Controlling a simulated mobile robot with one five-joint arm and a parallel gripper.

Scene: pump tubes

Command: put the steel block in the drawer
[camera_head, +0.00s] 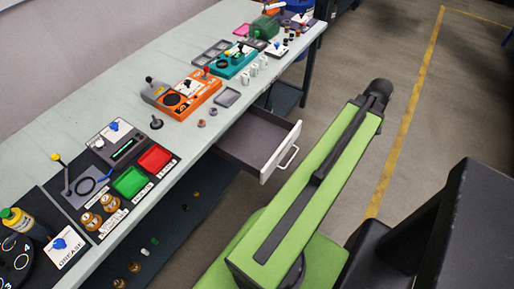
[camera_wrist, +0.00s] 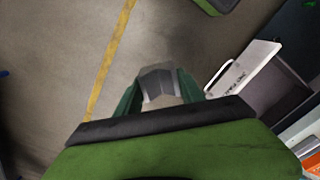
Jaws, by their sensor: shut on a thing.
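My gripper (camera_wrist: 157,80) shows in the wrist view with a finger on each side of a grey metallic block, the steel block (camera_wrist: 158,88). It is shut on the block and holds it over the bare floor, apart from the drawer. The drawer (camera_head: 258,138) is pulled open from under the workbench in the head view. Its pale front has a handle on the outside, and its visible inside looks empty. In the wrist view the drawer (camera_wrist: 243,68) lies to the right of the gripper. In the head view I cannot make out the block or the fingers.
The long workbench (camera_head: 205,131) carries an orange station (camera_head: 188,95), a teal station (camera_head: 231,62), red and green trays and small parts. A dark lower shelf (camera_head: 165,230) holds small pieces. The floor (camera_head: 350,60) to the right is open, with a yellow line.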

